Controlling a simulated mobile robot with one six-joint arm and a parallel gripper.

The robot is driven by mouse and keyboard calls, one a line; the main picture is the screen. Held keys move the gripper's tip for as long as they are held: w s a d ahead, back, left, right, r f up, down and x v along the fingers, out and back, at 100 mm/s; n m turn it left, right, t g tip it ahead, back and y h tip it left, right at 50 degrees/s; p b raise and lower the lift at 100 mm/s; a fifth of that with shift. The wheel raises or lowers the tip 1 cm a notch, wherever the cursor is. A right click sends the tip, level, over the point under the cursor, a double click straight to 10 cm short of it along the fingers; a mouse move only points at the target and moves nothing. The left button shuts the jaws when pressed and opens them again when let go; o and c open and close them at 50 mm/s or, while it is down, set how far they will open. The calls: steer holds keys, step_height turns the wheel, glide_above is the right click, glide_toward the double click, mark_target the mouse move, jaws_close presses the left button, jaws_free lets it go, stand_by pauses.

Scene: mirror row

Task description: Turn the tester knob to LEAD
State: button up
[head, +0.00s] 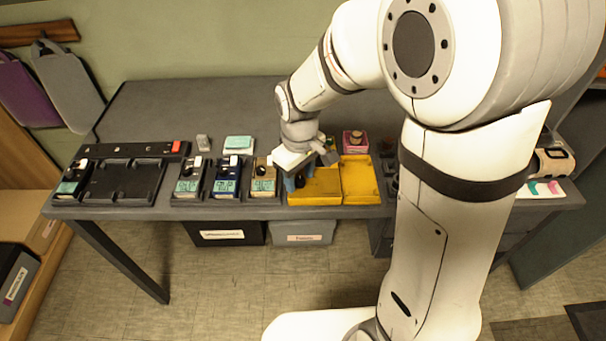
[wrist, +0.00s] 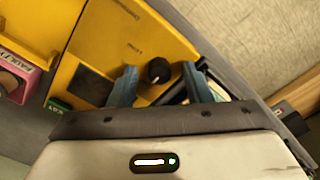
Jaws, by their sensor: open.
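The yellow tester (head: 318,193) lies near the front edge of the table in the head view, with my gripper (head: 297,181) over its left part. In the wrist view the tester's yellow face (wrist: 117,40) carries a round black knob (wrist: 158,70) with a light pointer mark. My gripper (wrist: 158,76) is open, with one blue-grey finger on each side of the knob and a gap showing on both sides. Small lettering is on the yellow face, too small to read surely. In the head view the arm and fingers mostly hide the knob.
A second yellow panel (head: 361,182) adjoins the tester on the right. A pink box (head: 355,141) stands behind it. Several small meters, including a tan one (head: 264,180), stand to the left. A black tray (head: 125,180) is farther left. The table's back left is clear.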

steer(key=shift+c, duration=0.5)
jaws_close()
steer(key=shift+d, duration=0.1)
